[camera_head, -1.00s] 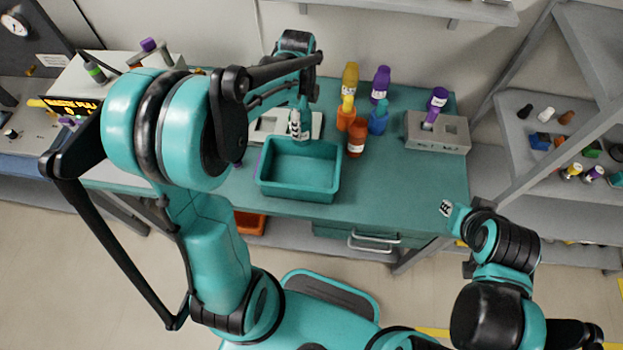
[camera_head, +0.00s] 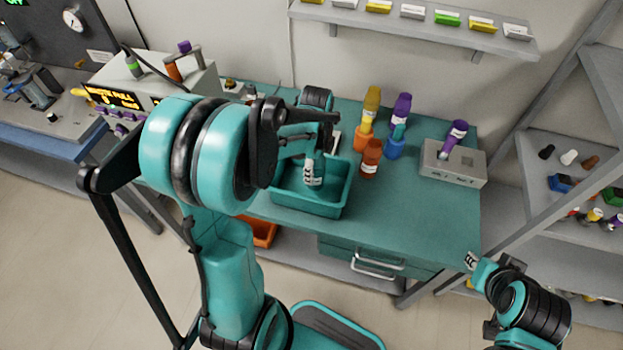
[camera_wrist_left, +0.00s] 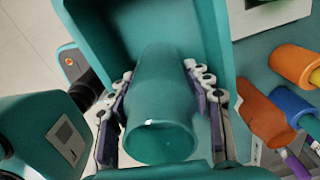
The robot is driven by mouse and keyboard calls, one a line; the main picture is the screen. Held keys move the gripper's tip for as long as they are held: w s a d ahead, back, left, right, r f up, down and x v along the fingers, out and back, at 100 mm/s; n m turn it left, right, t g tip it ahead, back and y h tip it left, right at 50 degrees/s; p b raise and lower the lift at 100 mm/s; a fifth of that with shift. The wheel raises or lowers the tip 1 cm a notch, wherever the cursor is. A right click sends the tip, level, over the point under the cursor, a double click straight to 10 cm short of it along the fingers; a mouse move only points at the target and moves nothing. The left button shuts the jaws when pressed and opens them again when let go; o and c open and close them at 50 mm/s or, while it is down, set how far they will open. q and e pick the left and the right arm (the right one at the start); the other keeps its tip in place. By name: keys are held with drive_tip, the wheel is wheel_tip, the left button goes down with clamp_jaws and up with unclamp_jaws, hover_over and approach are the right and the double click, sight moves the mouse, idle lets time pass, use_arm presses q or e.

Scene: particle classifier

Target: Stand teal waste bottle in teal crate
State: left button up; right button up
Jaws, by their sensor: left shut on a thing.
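The teal waste bottle (camera_wrist_left: 160,105) is in my left gripper, its round open end facing the left wrist camera. My left gripper (camera_head: 312,178) is shut on it, with a finger pad on each side. In the head view the gripper reaches down over the teal crate (camera_head: 300,208), within its walls; the crate also shows in the left wrist view (camera_wrist_left: 88,30). The bottle's far end lies within the crate's outline, but I cannot tell whether it touches the floor. My right gripper (camera_head: 471,261) is near the table's front right corner, too small to read.
A grey block (camera_head: 452,168) holds a purple-topped bottle. The green table (camera_head: 420,215) is clear at front right.

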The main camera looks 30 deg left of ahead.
use_arm(q)
drive_tip(key=shift+w+a+f, duration=0.15)
drive_tip(key=shift+a+f, duration=0.35)
drive_tip(key=shift+a, duration=0.2)
drive_tip(key=shift+f+b, duration=0.95)
drive_tip(key=shift+f, duration=1.05)
drive_tip(key=shift+r, duration=0.1)
drive_tip(key=o, duration=1.5)
drive_tip(key=shift+f, duration=0.2)
drive_tip(key=shift+c, duration=0.2)
